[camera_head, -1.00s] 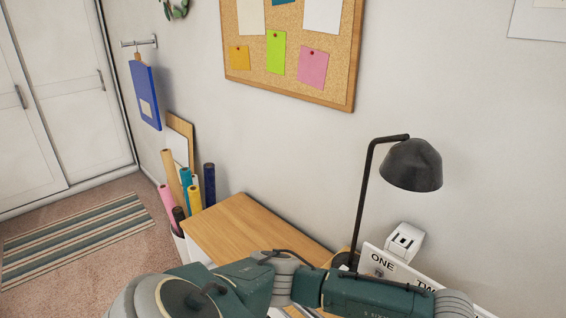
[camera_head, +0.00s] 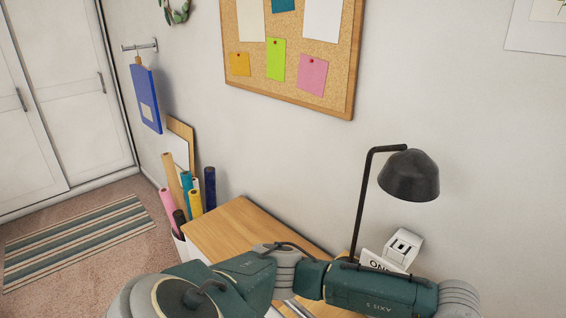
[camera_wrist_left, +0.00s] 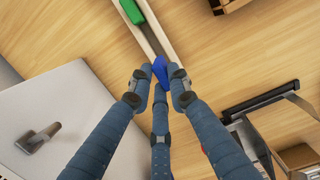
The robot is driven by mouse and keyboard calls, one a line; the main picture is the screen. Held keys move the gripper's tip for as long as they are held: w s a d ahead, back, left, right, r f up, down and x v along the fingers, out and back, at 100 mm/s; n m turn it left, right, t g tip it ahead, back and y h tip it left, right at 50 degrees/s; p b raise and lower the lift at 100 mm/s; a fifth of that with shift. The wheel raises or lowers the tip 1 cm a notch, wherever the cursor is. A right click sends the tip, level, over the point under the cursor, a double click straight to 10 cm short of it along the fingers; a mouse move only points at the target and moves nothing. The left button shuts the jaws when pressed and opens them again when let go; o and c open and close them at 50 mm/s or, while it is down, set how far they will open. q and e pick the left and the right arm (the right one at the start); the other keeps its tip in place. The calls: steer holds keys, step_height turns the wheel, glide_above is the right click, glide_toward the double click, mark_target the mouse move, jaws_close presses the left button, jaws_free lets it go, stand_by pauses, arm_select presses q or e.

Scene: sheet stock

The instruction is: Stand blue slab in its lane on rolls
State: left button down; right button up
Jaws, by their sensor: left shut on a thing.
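In the left wrist view my left gripper (camera_wrist_left: 160,85) is shut on the blue slab (camera_wrist_left: 160,70), of which only a small part shows between the fingers. The slab is at the near end of a narrow lane (camera_wrist_left: 171,36) with pale wooden rails; I cannot tell whether it touches the lane. A green slab (camera_wrist_left: 134,12) is further up the same line of rails. The rolls cannot be made out. In the head view my arm covers the work area, and neither gripper shows there.
A grey panel with a handle (camera_wrist_left: 38,137) is left of my fingers, and a black frame (camera_wrist_left: 262,125) is to the right. In the head view a black lamp (camera_head: 410,176) and a white box (camera_head: 403,248) stand behind my arm. The wooden top (camera_head: 235,228) is bare at left.

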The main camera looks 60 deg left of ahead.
arm_select(q)
steer(key=shift+r, duration=1.2)
